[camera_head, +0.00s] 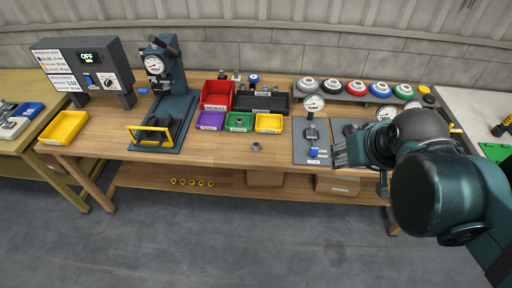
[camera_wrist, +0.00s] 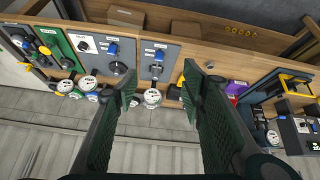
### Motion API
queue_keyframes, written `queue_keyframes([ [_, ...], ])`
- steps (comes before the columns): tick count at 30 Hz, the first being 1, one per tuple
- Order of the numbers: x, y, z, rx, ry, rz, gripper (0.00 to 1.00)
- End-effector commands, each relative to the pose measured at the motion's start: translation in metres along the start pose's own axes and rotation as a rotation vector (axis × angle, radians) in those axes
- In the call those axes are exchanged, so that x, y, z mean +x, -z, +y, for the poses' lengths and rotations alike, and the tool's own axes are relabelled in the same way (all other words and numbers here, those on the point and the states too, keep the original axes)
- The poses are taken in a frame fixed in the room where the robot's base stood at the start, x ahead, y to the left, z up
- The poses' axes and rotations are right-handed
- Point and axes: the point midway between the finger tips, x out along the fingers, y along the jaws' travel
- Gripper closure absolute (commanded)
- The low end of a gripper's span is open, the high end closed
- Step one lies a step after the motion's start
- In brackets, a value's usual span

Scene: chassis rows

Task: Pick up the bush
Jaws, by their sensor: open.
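The bush (camera_head: 256,146) is a small grey metal ring-like part. It stands alone on the bare wooden bench top (camera_head: 225,152), in front of the green and yellow bins. In the wrist view a small grey piece that looks like the bush (camera_wrist: 210,64) shows just beyond the tip of the right-hand finger. My gripper (camera_head: 340,154) is above the right part of the bench, to the right of the bush and apart from it. In the wrist view my gripper (camera_wrist: 162,84) has its two fingers spread wide, with nothing held between them.
Purple (camera_head: 211,121), green (camera_head: 240,122) and yellow (camera_head: 268,123) bins stand behind the bush, with a red bin (camera_head: 216,95) behind them. A grey gauge panel (camera_head: 313,150) lies between the bush and my gripper. A dark press (camera_head: 165,95) stands left. Bench around the bush is clear.

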Motion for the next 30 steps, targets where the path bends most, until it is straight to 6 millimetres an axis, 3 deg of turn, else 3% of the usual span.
queue_keyframes([
  [14,0.030,0.057,-0.021,-0.263,0.047,-0.083,0.59],
  [30,0.083,0.113,-0.052,-0.561,0.116,-0.166,0.59],
])
